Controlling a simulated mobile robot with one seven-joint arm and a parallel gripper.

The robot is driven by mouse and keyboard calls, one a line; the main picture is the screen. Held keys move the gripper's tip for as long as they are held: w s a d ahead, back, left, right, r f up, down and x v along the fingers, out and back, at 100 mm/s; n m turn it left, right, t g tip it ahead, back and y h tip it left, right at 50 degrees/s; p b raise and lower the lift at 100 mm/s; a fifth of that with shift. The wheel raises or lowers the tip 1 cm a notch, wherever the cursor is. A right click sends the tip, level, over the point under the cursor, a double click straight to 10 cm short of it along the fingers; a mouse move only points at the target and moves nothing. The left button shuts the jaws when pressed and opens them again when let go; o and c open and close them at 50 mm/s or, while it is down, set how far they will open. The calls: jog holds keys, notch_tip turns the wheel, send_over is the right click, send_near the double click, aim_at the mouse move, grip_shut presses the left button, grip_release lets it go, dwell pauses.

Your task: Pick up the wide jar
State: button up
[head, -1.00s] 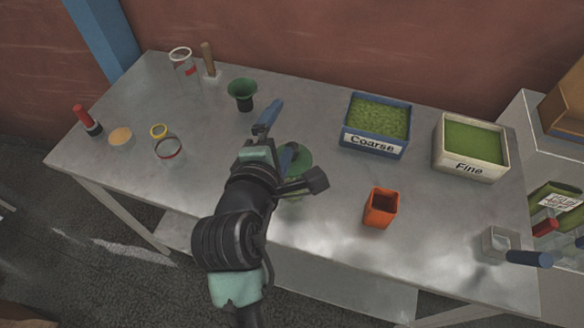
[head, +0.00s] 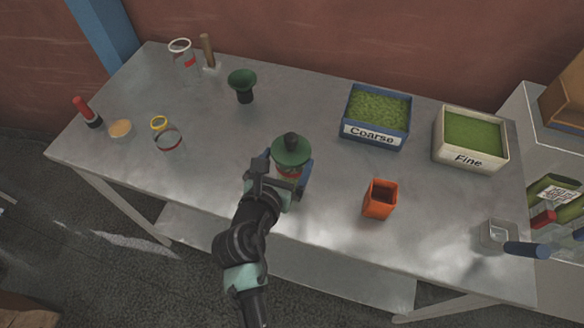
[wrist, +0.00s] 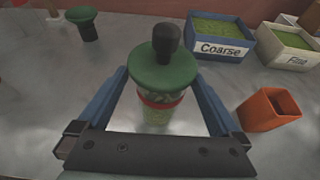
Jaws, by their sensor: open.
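The wide jar (head: 289,172) appears to be the clear jar with green contents, a red band, a broad green lid and a black knob. It stands upright on the table, and it also shows in the wrist view (wrist: 157,112). My gripper (head: 289,166) is open, with its blue fingers on either side of the jar. In the wrist view, my gripper (wrist: 162,82) shows a gap between each finger and the jar body. The lid hides part of the body and overlaps the space between the fingertips.
An orange square cup (head: 380,199) stands to the right. The Coarse bin (head: 375,132) and Fine bin (head: 468,160) are behind it. Bare table surrounds the green-lidded jar.

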jog(key=shift+x, duration=3)
jog(key=shift+s+d, duration=0.1)
jog(key=shift+d, duration=0.1)
jog(key=c, duration=1.2)
notch_tip(320, 180, up, 11)
jog(key=shift+f+p, duration=0.1)
jog(key=shift+p, duration=1.15)
notch_tip(320, 180, up, 9)
jog(key=p, duration=1.1)
